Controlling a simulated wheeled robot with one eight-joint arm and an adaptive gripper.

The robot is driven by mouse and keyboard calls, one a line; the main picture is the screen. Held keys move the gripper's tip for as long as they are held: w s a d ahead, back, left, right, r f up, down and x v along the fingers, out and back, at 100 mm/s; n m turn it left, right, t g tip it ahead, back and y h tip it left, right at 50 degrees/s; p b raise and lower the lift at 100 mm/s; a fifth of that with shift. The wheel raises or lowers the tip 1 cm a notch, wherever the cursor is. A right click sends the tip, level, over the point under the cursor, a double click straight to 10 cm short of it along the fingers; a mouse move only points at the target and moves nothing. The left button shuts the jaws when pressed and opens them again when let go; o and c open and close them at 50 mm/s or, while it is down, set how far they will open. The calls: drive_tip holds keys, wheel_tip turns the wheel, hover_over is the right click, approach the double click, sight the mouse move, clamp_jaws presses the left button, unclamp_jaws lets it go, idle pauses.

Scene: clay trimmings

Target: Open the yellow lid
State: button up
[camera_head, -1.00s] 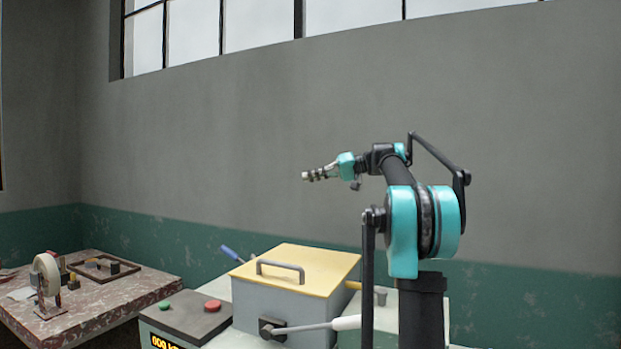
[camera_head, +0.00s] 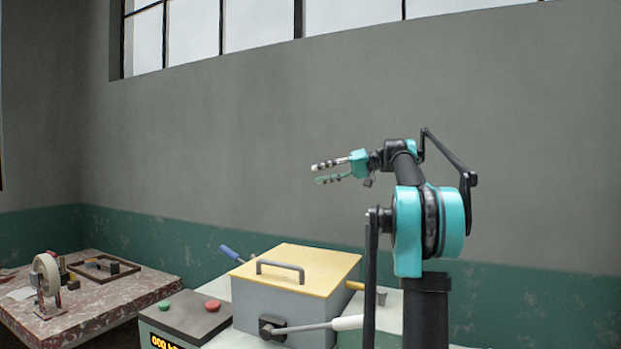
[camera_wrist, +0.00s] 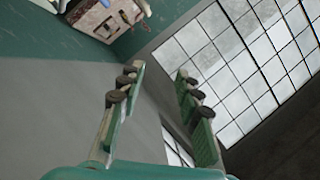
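The yellow lid (camera_head: 315,268) lies flat and closed on top of a grey box (camera_head: 290,308) in the head view. A grey bar handle (camera_head: 281,268) stands on the lid near its left front side. My gripper (camera_head: 316,173) is up in the air above the lid, well clear of it, pointing left. Its two fingers are spread apart with nothing between them. The wrist view also shows my gripper (camera_wrist: 158,80) open and empty, with wall and window beyond it. The lid is not seen in the wrist view.
A lever with a white grip (camera_head: 345,323) sticks out from the box's front. A panel with a green button (camera_head: 164,304) and a red button (camera_head: 212,305) is left of the box. A stone-topped table (camera_head: 110,305) with a tape-like wheel (camera_head: 47,274) stands far left.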

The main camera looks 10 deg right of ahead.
drive_tip(key=v, duration=0.8)
drive_tip(key=shift+c, duration=0.3)
